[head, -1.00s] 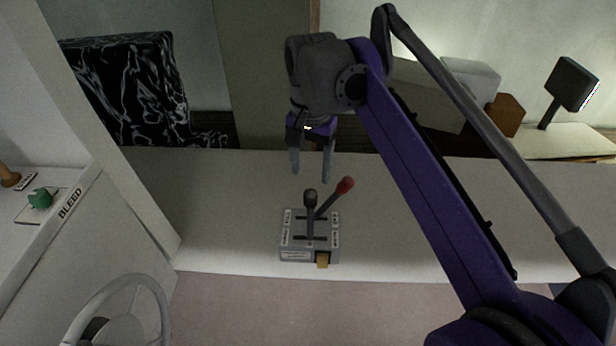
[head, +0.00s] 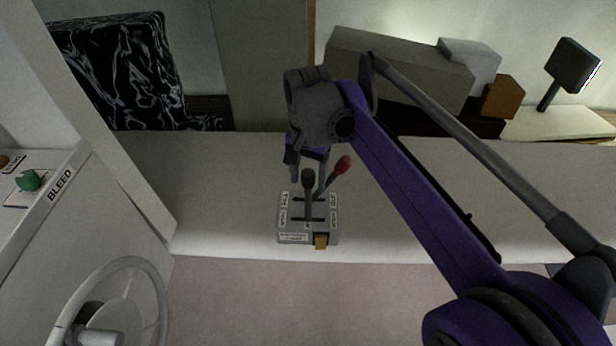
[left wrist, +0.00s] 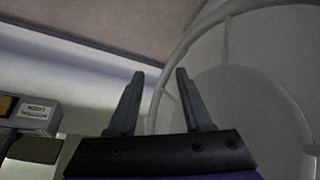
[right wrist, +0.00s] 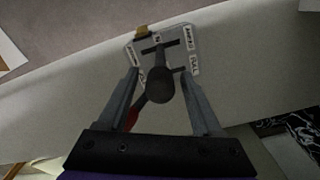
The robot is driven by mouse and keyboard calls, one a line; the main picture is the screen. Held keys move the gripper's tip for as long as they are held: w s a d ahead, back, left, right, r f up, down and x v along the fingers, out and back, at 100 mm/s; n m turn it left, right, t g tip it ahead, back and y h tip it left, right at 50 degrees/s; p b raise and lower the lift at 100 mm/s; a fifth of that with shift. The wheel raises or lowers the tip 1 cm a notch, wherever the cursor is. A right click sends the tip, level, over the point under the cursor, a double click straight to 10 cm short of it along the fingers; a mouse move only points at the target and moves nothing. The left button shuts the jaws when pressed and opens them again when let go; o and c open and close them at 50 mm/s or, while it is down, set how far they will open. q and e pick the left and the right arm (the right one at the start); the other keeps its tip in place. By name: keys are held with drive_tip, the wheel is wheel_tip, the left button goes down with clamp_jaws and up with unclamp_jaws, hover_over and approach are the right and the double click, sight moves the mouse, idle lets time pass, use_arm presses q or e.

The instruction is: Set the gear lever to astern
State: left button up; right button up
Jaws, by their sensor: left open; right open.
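A grey control box (head: 290,228) with two slotted levers stands on the pale ledge. One lever has a black knob (head: 308,176), the other a red knob (head: 342,164) leaning to the right. Which is the gear lever I cannot tell; the small labels are hard to read. My right gripper (head: 309,180) is open over the box. In the right wrist view the black knob (right wrist: 160,86) lies between its open fingers (right wrist: 159,72), and the red knob (right wrist: 134,116) is partly behind the left finger. My left gripper (left wrist: 160,73) is open and empty, outside the head view.
A steering wheel (head: 160,290) stands at lower left; a pale wheel-like rim (left wrist: 180,50) is close to my left gripper. A green knob (head: 28,180) sits on the BLEED panel. A brass tab (head: 321,241) is on the box front. Blocks (head: 400,70) lie at back right.

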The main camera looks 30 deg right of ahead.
clamp_jaws()
idle(0.3)
idle(1.1)
